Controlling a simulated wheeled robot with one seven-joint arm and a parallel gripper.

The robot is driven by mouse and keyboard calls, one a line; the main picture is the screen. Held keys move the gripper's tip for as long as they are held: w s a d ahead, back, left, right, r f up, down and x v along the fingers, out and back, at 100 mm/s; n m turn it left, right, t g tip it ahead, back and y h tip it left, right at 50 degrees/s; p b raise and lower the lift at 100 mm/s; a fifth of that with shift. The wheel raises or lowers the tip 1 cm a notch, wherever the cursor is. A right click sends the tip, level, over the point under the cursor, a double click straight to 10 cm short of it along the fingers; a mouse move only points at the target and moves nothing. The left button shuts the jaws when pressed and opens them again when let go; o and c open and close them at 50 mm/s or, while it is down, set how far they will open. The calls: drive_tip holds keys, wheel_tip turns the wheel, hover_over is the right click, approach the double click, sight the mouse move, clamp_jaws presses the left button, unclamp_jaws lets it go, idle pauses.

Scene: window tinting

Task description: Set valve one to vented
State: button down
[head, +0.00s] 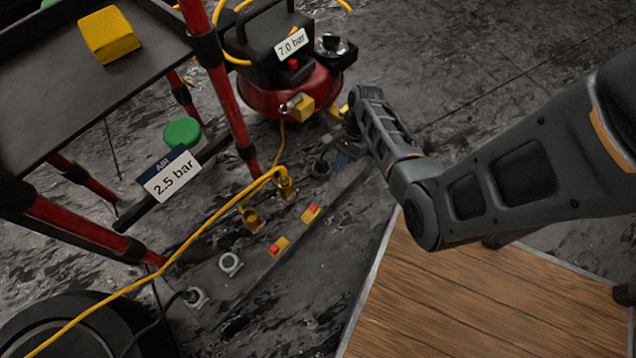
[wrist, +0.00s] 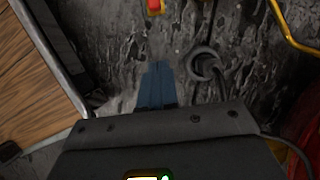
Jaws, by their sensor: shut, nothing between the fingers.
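My gripper (head: 341,160) is low over the dark floor strip. Its blue fingers (wrist: 157,85) are shut together with nothing between them. Two small yellow blocks with red tops lie along the strip: a nearer one (head: 278,247) and a farther one (head: 310,213). In the wrist view only one red-topped block (wrist: 155,6) shows, at the top edge, ahead of the fingertips and apart from them. No label shows which is valve one, and I cannot read their settings. Two brass fittings, one (head: 251,218) and another (head: 286,188), stand beside the blocks.
A grey ring port (wrist: 202,63) with a black hose is just right of my fingers. A yellow hose (head: 215,218) crosses to the fittings. A red compressor (head: 290,92) reads 7.0 bar; a cart sign (head: 172,178) reads 2.5 bar. A wooden board (head: 470,295) lies right.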

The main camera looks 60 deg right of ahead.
sight(312, 210)
drive_tip(key=shift+f, duration=0.15)
drive_tip(key=b+x, duration=0.5)
drive_tip(key=x, duration=0.5)
drive_tip(key=shift+b, duration=0.3)
drive_tip(key=a, duration=0.3)
drive_tip(key=shift+w+b, duration=0.3)
drive_tip(key=shift+w, duration=0.05)
drive_tip(key=shift+w+a, duration=0.2)
drive_tip(key=shift+a, duration=0.25)
drive_tip(key=shift+a, duration=0.1)
drive_tip(key=a, duration=0.1)
drive_tip(key=a+p, duration=0.1)
drive_tip(key=w+a+p, duration=0.1)
drive_tip(key=shift+r, duration=0.3)
drive_tip(key=shift+a+f, duration=0.15)
drive_tip(key=shift+f, duration=0.05)
